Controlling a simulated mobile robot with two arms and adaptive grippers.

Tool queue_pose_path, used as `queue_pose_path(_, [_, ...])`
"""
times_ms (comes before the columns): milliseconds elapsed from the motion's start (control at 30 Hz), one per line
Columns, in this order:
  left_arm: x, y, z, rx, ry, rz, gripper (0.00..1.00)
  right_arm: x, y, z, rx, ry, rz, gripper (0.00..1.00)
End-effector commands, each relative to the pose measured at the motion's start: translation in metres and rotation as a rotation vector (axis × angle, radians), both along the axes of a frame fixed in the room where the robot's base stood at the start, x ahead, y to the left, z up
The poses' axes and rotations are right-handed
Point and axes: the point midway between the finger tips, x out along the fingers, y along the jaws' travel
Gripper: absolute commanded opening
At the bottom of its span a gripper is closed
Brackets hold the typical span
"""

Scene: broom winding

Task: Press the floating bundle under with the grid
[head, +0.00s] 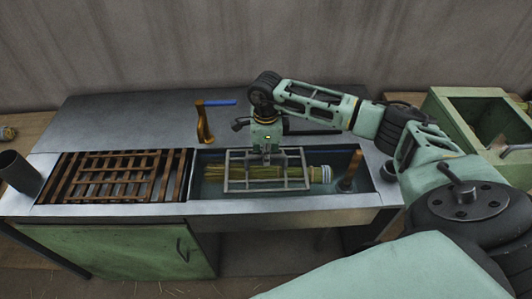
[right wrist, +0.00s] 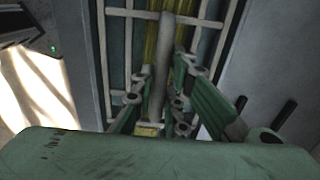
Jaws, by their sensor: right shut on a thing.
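The grid (head: 266,187) is a grey metal frame with bars, lying over the bundle in the sink basin. The bundle (head: 214,172) is a sheaf of yellow straw with a pale banded end (head: 320,174) showing past the grid's right side. Whether it is below the water surface I cannot tell. My right gripper (head: 266,152) points down over the grid's middle and is shut on its handle. In the right wrist view the gripper (right wrist: 164,100) closes around the grey handle bar (right wrist: 160,70), with grid bars and yellow straw beyond. My left gripper is not in view.
The basin (head: 352,207) holds dark water, with a brown upright piece (head: 350,172) at its right end. A wooden slatted rack (head: 110,178) lies left of it. A brass tap (head: 204,125) with a blue lever stands behind. A green box (head: 480,110) stands right.

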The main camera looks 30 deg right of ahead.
Motion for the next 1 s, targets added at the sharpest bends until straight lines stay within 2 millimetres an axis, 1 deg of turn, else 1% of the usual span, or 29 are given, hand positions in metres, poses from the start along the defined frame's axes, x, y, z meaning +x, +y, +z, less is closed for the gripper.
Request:
queue_pose_path(100, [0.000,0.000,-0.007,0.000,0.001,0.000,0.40,0.001,0.000,-0.009,0.001,-0.002,0.000,0.00])
queue_pose_path(267, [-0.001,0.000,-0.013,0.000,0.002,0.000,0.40,0.001,0.000,-0.019,0.000,-0.002,0.000,0.00])
queue_pose_path(700, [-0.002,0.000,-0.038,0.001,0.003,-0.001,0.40,0.001,0.000,-0.048,0.000,-0.001,0.000,0.00])
queue_pose_path(1000, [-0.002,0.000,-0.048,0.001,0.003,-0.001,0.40,0.001,0.000,-0.060,0.001,-0.003,0.000,0.00])
